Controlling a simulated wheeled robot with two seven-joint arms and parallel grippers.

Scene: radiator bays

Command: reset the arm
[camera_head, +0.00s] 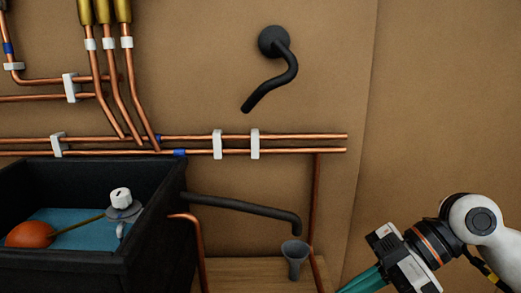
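One of my arms (440,240) comes in from the lower right, white with a dark wrist and an orange ring. Its gripper shows only as a teal-green part (366,282) cut off by the bottom edge, so its fingertips are out of view. I cannot tell whether it is open or shut, or whether it holds anything. My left gripper is not in view.
A black tank (70,262) with blue water, an orange float (30,234) and a white-capped valve (120,198) stands at left. A dark overflow pipe (245,206) ends above a grey funnel (295,258). Copper pipes (300,137) and a black wall spout (280,70) line the wall.

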